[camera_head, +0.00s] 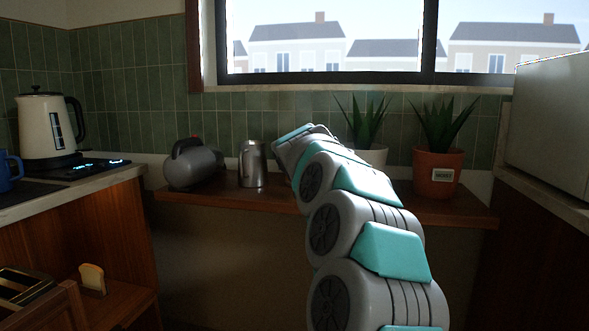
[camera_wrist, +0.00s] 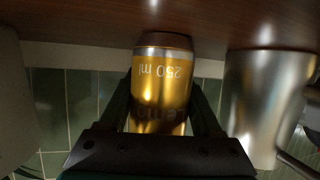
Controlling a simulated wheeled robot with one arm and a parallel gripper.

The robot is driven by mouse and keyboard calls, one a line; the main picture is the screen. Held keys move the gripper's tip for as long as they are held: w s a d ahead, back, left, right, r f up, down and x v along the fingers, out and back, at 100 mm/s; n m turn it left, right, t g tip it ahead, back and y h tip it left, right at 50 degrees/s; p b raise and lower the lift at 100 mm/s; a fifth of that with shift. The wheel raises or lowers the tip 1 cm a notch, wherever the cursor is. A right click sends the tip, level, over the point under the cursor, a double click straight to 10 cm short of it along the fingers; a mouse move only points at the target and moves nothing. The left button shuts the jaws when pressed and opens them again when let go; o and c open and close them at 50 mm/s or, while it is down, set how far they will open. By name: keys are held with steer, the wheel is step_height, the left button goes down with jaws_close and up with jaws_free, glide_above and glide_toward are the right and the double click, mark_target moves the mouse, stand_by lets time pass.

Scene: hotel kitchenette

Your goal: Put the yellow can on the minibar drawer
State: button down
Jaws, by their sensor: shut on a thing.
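The yellow can (camera_wrist: 161,85), with a silver rim and "250 ml" printed on it, is between the two fingers of my gripper (camera_wrist: 160,100) in the wrist view. The gripper is shut on it. The wrist picture is upside down, and the can's base is at or very near the wooden shelf (camera_wrist: 90,22); I cannot tell if it touches. In the head view my arm reaches to the shelf (camera_head: 235,203) below the window and hides the can and fingers. I cannot make out which part is the minibar drawer.
A steel jug (camera_wrist: 262,100) stands close beside the can; it also shows in the head view (camera_head: 252,165). A grey kettle-like vessel (camera_head: 192,165) is left of it. Potted plants (camera_head: 437,172) (camera_head: 371,156) stand right. Counters flank both sides; a bread slice (camera_head: 92,278) is lower left.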

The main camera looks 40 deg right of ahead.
steer(key=shift+f, duration=0.1)
steer(key=shift+c, duration=0.3)
jaws_free()
